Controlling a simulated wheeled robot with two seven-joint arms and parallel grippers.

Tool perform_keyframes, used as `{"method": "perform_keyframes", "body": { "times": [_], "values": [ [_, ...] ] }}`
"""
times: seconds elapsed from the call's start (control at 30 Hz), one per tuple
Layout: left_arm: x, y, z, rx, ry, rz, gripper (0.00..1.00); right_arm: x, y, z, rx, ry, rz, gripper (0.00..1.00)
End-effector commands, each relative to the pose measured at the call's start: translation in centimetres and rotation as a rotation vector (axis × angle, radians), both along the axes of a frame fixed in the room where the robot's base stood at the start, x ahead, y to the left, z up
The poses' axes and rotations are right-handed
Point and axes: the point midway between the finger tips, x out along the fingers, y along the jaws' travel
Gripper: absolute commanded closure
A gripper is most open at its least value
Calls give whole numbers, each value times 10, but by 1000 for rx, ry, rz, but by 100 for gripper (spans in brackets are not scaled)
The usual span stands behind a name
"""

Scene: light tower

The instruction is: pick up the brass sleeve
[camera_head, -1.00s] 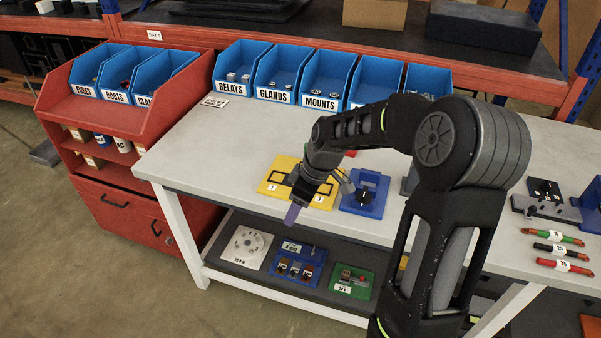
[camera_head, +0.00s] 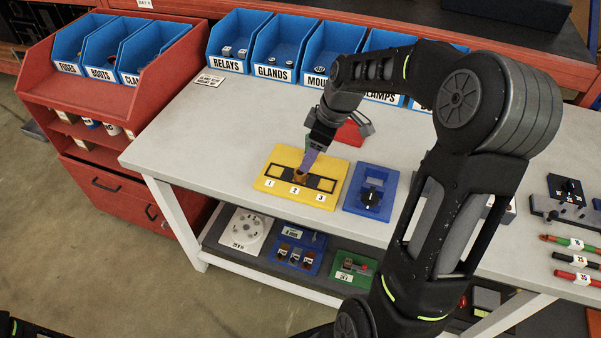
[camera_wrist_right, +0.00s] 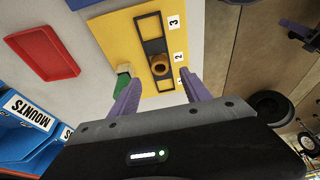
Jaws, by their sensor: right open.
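The brass sleeve (camera_wrist_right: 160,66) stands at the middle position, by the label 2, of the yellow plate (camera_wrist_right: 202,52) with a black frame. In the head view the sleeve (camera_head: 299,176) is small and partly hidden by my finger. My right gripper (camera_head: 306,160) reaches down over the plate from behind, its purple fingers close to the sleeve. In the right wrist view my right gripper (camera_wrist_right: 160,80) is open, and the sleeve shows between and just beyond the fingertips. I cannot tell whether a finger touches it. My left gripper is not in view.
A blue fixture (camera_head: 371,190) stands right of the plate. A red tray (camera_head: 350,132) lies behind it. A green piece (camera_wrist_right: 122,84) is close to one finger. Blue bins (camera_head: 279,50) line the table's back. The table left of the plate is clear.

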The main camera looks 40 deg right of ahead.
Motion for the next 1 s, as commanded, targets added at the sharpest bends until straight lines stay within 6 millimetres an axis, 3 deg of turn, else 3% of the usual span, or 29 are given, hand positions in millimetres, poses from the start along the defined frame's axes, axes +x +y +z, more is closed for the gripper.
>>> {"method": "perform_keyframes", "body": {
  "times": [0.2, 0.6, 1.0],
  "values": [
    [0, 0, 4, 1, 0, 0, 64, 5, 4, -20, 1, 2, 1, 45],
    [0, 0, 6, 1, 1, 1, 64, 7, 5, -26, 1, 2, 1, 45],
    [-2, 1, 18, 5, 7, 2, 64, 21, 14, -70, 1, 2, 1, 45]
  ]
}}
